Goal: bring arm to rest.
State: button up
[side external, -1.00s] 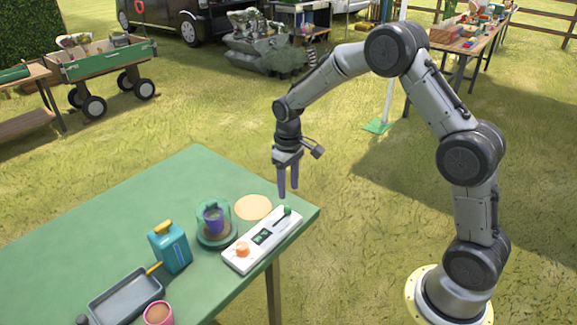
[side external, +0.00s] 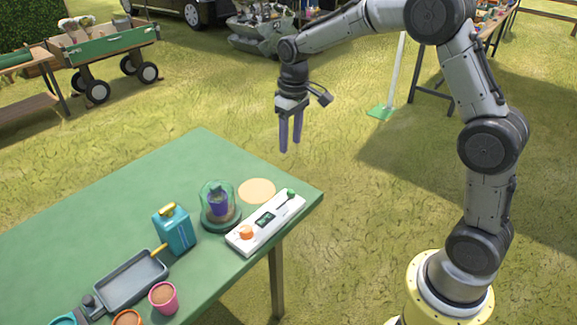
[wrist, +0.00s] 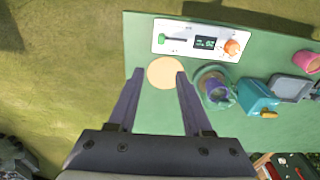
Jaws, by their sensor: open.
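My gripper (side external: 290,148) hangs in the air above the far right corner of the green table (side external: 95,205), pointing down. Its two purple-grey fingers are apart with nothing between them. In the wrist view the open fingers (wrist: 158,75) show against the grass and the table edge, with a round tan disc (wrist: 166,72) seen beyond their tips. The gripper touches nothing.
On the table stand a white control box (side external: 262,226) with an orange knob and green-tipped lever, a glass dome (side external: 222,207) over a purple pot, a teal can (side external: 175,232), a grey tray (side external: 130,283) and a pink pot (side external: 163,298). The table's left part is clear.

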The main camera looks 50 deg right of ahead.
jog(key=s+a+r+t, duration=0.3)
jog(key=s+a+r, duration=0.1)
jog(key=s+r, duration=0.9)
jog(key=s+f+t, duration=0.1)
jog(key=s+f, duration=0.1)
jog(key=s, duration=0.6)
jog(key=s+a+f, duration=0.1)
jog(key=s+f, duration=0.1)
jog(key=s, duration=0.5)
jog(key=shift+s+f+t, duration=0.2)
jog(key=shift+s+t, duration=0.15)
jog(key=shift+t, duration=0.05)
